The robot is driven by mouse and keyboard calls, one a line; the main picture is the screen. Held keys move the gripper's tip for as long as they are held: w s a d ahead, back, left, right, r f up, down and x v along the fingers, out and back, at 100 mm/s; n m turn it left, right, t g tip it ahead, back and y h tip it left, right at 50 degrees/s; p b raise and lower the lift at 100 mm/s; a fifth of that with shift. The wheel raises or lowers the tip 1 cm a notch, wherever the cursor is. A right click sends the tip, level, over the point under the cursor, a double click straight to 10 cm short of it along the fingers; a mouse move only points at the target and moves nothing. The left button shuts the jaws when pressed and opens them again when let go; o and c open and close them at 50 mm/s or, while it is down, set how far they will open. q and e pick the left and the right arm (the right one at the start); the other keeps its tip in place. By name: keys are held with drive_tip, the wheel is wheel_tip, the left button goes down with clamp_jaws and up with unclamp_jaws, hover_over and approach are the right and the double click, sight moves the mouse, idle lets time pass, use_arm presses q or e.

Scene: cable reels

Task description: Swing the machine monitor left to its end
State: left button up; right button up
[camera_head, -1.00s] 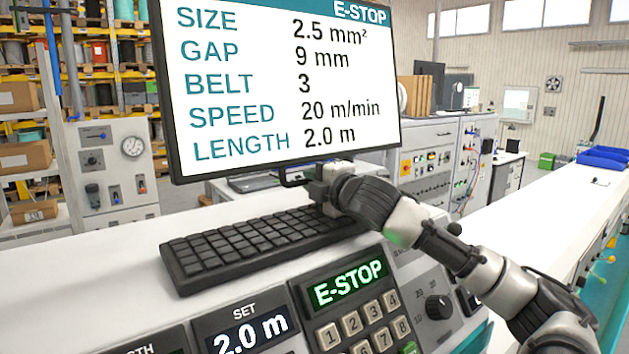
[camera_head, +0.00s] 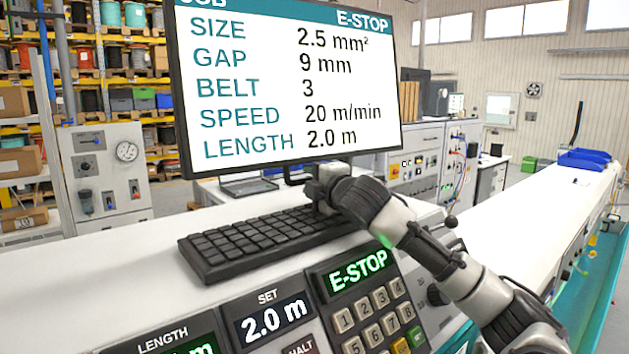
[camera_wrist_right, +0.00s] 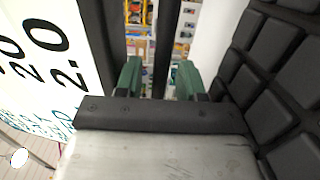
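The machine monitor (camera_head: 290,85) is a large flat screen with a dark frame. It fills the upper middle of the head view, above the keyboard, and shows job values with E-STOP at top right. A dark handle (camera_head: 292,177) hangs under its lower edge. My right gripper (camera_head: 318,183) is at this handle, just below the screen. In the right wrist view, its two green fingertips (camera_wrist_right: 159,78) stand on either side of a dark upright bar (camera_wrist_right: 165,45). A gap shows between the left fingertip and the bar. My left gripper is not in view.
A black keyboard (camera_head: 265,240) lies close under my right gripper. In front of it is a panel with displays and a keypad (camera_head: 375,322). A gauge cabinet (camera_head: 105,175) stands at left, with reel shelves behind. A long white bench (camera_head: 530,215) runs at right.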

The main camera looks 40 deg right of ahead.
drive_tip(key=shift+s+d, duration=0.1)
drive_tip(key=shift+s+f+b, duration=0.15)
drive_tip(key=shift+s+b, duration=0.2)
drive_tip(key=shift+b, duration=0.05)
drive_tip(key=s+b, duration=0.2)
drive_tip(key=s, duration=0.1)
drive_tip(key=s+a+b, duration=0.1)
drive_tip(key=s+b, duration=0.3)
drive_tip(key=s, duration=0.1)
drive_tip(key=shift+s+a+f, duration=0.1)
drive_tip(key=shift+s+a, duration=0.2)
drive_tip(key=shift+s+a+b, duration=0.2)
drive_tip(key=shift+s+b, duration=0.25)
drive_tip(key=shift+s, duration=0.1)
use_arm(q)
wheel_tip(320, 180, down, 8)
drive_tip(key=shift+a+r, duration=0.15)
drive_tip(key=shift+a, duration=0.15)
use_arm(e)
drive_tip(key=shift+r, duration=0.2)
